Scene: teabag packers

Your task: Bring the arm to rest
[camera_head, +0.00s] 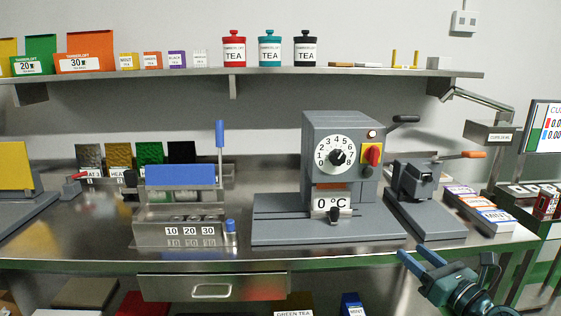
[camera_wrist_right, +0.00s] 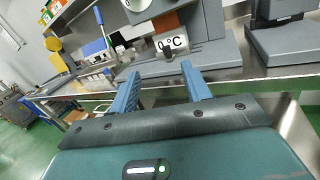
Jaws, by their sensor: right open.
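My right gripper (camera_head: 418,262) is at the lower right of the head view, in front of the bench's front edge. Its two blue fingers are apart with nothing between them, and they also show in the right wrist view (camera_wrist_right: 158,92). Beyond the fingers stands the grey machine (camera_head: 340,140) with a round dial, a red and yellow switch and a "0 °C" display, which also shows in the wrist view (camera_wrist_right: 172,44). My left gripper is in neither view.
The steel bench (camera_head: 80,245) holds a blue-topped machine (camera_head: 180,175) with a blue lever, a smaller grey press (camera_head: 415,185) and labelled boxes (camera_head: 480,208) at right. A shelf (camera_head: 260,74) with tea tins runs above. A drawer (camera_head: 212,288) sits under the bench.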

